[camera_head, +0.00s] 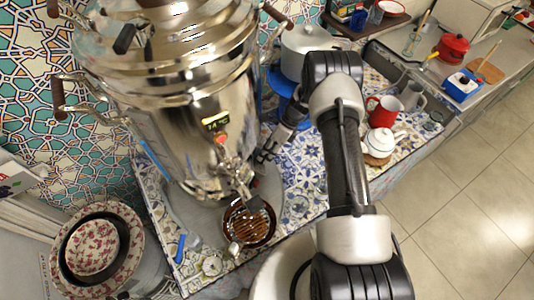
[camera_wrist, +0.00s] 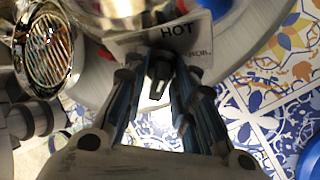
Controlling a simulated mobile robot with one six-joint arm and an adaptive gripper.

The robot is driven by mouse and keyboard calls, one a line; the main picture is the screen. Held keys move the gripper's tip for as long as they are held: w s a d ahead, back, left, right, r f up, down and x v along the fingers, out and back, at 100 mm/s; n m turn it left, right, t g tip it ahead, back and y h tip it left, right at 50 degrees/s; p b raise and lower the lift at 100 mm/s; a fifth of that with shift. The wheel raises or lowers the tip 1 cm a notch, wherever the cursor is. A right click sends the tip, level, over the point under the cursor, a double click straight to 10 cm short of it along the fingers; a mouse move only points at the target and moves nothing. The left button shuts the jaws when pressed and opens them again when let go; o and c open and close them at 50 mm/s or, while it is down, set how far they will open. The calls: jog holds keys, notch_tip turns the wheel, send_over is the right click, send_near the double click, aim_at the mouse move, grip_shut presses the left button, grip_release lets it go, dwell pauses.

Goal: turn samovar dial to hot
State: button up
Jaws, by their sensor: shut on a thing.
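The large shiny metal samovar (camera_head: 185,110) stands on the tiled counter at left of centre in the head view. In the wrist view, its black dial (camera_wrist: 160,66) sits below a light label plate (camera_wrist: 135,45) reading "HOT", with a partly covered "BOIL" to the right. My gripper (camera_wrist: 162,84) reaches the dial, with a finger on each side, and is shut on it. My gripper also shows in the head view (camera_head: 265,156), at the samovar's lower right side. The dial is hidden there, and its exact pointing direction is hard to tell.
A spout tap (camera_head: 236,175) and a round brown drip grate (camera_head: 249,222) are close left of my gripper. A white teapot (camera_head: 379,143), a red mug (camera_head: 382,110) and a large pot (camera_head: 309,50) stand on the counter. Stacked bowls (camera_head: 92,247) are at lower left.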

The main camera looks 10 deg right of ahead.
jog(key=o, duration=0.8)
jog(key=v, duration=1.2)
